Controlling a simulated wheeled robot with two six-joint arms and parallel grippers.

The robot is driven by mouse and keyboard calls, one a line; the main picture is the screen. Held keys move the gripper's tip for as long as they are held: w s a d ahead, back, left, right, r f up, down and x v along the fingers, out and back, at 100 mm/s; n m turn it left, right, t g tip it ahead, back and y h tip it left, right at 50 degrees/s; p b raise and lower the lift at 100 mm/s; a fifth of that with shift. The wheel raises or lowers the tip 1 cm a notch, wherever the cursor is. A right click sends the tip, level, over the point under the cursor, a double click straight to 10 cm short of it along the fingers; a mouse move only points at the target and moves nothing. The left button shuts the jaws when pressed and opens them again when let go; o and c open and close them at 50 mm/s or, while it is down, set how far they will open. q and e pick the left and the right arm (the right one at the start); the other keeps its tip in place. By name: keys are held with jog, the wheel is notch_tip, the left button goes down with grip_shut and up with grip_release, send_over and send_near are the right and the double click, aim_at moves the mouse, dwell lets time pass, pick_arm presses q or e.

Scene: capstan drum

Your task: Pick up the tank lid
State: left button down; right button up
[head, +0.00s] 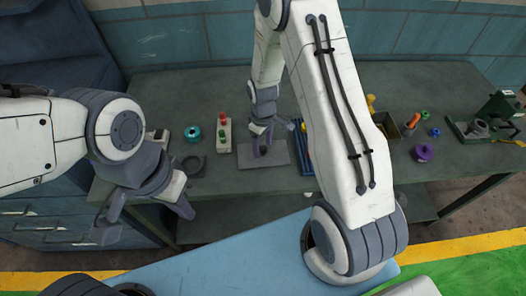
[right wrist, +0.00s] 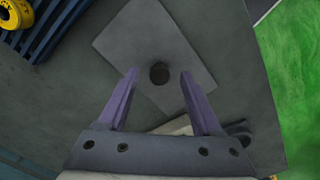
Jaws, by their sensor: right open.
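A flat grey plate with a dark round knob, which looks like the tank lid (head: 246,161), lies on the workbench near its front edge. In the right wrist view the lid (right wrist: 137,40) is turned at an angle and its knob (right wrist: 159,73) is between the lines of my fingers, just past the tips. My right gripper (head: 262,144) is open and empty above the lid; its two purple fingers also show in the right wrist view (right wrist: 159,75). I cannot tell its exact height over the knob. My left gripper (head: 146,216) is open and empty, in front of the bench at the left.
A ribbed blue rack (head: 303,147) stands close right of the lid. A button block (head: 224,135), a teal ring (head: 193,134) and a black ring (head: 194,165) are to its left. A purple part (head: 423,153) and a green machine (head: 492,124) are further right.

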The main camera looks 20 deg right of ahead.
jog(key=shift+f, duration=0.2)
grip_shut()
jog(key=shift+r, duration=0.1)
